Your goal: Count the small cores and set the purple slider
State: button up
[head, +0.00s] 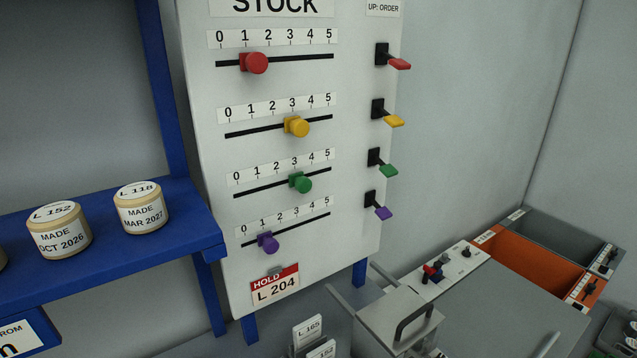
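No small cores can be made out for certain. Two cream rolls with white labels stand upright on the blue shelf: one marked L 152, MADE OCT 2026 (60,232), and one marked L 118, MADE MAR 2027 (142,208). A third is cut off at the left edge. My gripper is not in view.
Above are the red slider (257,62) near 1, yellow (297,126) near 3 and green (301,183) near 3. Coloured levers, including a purple one (383,212), stick out at the board's right. A HOLD L 204 tag (275,285) hangs below. Grey and orange bins (520,262) stand right.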

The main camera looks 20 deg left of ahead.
aim_at(269, 246)
jog(key=u, duration=1.3)
jog(key=k+u, duration=0.3)
jog(key=u, duration=0.15)
jog(key=k+j+u, duration=0.15)
jog(key=k+u, duration=0.15)
jog(key=u, duration=0.15)
jog(key=k+j+u, duration=0.2)
jog(key=u, duration=0.25)
jog(key=k, duration=0.1)
